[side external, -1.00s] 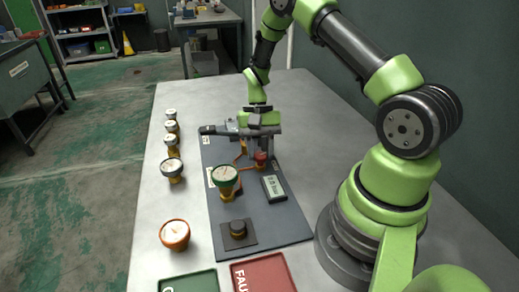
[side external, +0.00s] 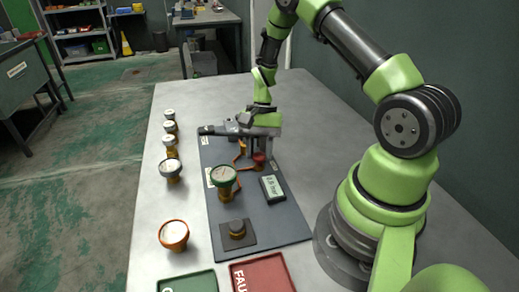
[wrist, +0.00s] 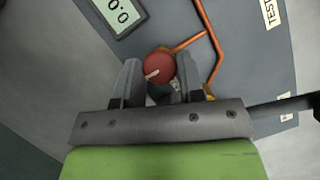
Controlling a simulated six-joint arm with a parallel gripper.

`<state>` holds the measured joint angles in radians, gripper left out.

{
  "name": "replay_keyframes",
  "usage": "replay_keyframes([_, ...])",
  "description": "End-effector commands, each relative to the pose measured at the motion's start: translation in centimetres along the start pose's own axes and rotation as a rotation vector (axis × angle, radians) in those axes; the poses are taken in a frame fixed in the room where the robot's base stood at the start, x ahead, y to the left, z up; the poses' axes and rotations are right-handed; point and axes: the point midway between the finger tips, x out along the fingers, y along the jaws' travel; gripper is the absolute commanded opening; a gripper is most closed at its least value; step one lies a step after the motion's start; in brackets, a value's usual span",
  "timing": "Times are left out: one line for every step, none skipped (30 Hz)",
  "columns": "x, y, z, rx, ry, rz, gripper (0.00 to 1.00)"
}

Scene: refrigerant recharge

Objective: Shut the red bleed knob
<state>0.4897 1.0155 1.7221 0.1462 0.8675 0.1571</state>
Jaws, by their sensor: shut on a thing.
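The red bleed knob (side external: 259,158) is at the right side of the dark grey panel (side external: 285,222). In the wrist view the round red knob (wrist: 159,66), with a pale pointer mark, lies between the two grey fingers of my gripper (wrist: 158,82). My gripper (side external: 258,153) is shut on the knob from above. The mark points to the lower left in the wrist view. The lower part of the knob is hidden by the fingers and gripper body.
Copper pipes (wrist: 188,44) run from the knob. A green tray (side external: 187,281) and a red tray (side external: 262,275) lie in front.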

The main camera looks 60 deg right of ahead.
Motion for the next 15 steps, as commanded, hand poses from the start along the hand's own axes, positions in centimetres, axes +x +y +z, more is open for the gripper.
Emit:
replay_keyframes([-0.06,-0.06,0.01,0.002,0.000,-0.002,0.12])
replay_keyframes([-0.05,-0.06,0.01,0.002,0.000,-0.002,0.38])
replay_keyframes([-0.05,-0.06,0.01,0.002,0.000,-0.002,0.47])
replay_keyframes([-0.05,-0.06,0.01,0.001,0.000,-0.002,0.54])
replay_keyframes([-0.04,-0.05,0.01,0.001,0.000,-0.002,0.61])
replay_keyframes([-0.03,-0.04,0.01,0.001,0.000,-0.001,0.61])
replay_keyframes([-0.03,-0.04,0.01,0.001,0.000,-0.001,0.61])
replay_keyframes([-0.03,-0.03,0.01,0.001,0.000,-0.001,0.61])
replay_keyframes([-0.02,-0.03,0.01,0.000,0.000,-0.001,0.61])
replay_keyframes([-0.02,-0.03,0.01,0.000,0.000,-0.001,0.61])
replay_keyframes([-0.01,-0.02,0.01,0.000,0.000,0.000,0.61])
replay_keyframes([-0.02,-0.02,0.00,0.000,0.000,0.000,0.61])
replay_keyframes([-0.07,-0.02,0.00,0.000,0.000,-0.001,0.61])
replay_keyframes([-0.18,-0.03,-0.01,0.000,0.000,-0.001,0.61])
replay_keyframes([-0.42,-0.05,-0.02,-0.001,0.001,-0.002,0.61])
